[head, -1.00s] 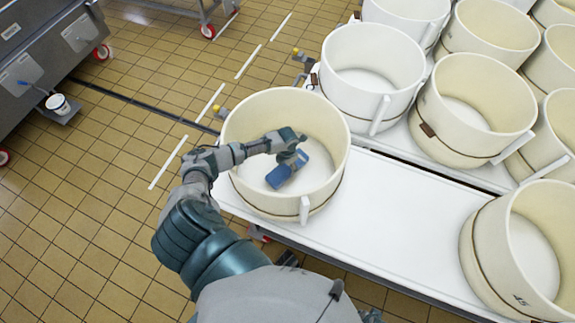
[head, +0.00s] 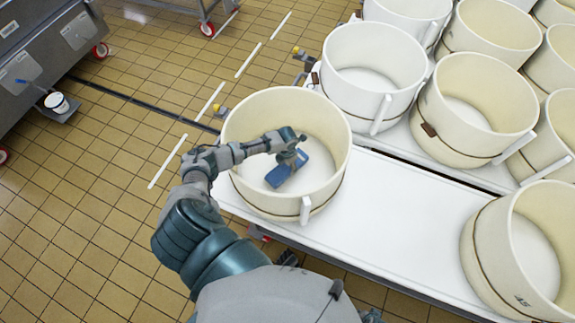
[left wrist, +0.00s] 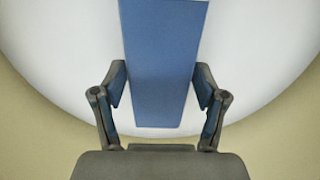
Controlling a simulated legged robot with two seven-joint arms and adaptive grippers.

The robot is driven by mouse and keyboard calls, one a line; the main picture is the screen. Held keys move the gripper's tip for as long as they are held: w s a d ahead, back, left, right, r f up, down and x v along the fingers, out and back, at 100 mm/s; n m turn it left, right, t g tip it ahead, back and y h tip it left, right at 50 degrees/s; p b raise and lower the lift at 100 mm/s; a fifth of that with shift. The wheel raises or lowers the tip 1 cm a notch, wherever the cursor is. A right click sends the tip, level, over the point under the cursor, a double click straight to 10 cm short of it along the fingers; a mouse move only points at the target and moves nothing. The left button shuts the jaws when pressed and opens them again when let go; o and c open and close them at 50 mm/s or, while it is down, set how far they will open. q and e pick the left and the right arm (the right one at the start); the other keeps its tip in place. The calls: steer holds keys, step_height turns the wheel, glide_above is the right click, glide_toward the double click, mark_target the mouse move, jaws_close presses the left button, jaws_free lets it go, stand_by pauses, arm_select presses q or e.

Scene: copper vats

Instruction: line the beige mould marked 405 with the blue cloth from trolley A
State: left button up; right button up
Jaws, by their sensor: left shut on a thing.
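A round beige mould (head: 238,185) with a white floor stands at the left end of the white table. No number shows on the side I see. My left gripper (head: 290,160) reaches down inside it and is shut on the blue cloth (head: 284,174). In the left wrist view the blue cloth (left wrist: 160,60) is a flat, long strip between the two fingers of the left gripper (left wrist: 160,90), over the mould's white floor. I cannot tell whether the cloth touches the floor. My right gripper is out of view.
The white table (head: 400,210) is bare to the right of the mould. Another beige mould (head: 485,240) with small, unclear digits stands at the right. A white mould (head: 335,90) and several beige ones crowd the back row. Tiled floor lies to the left.

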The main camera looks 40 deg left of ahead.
arm_select(q)
steer(key=shift+a+f, duration=0.3)
steer(key=shift+f, duration=0.05)
steer(key=shift+d, duration=0.1)
steer(key=shift+d+f, duration=0.1)
steer(key=shift+d, duration=0.15)
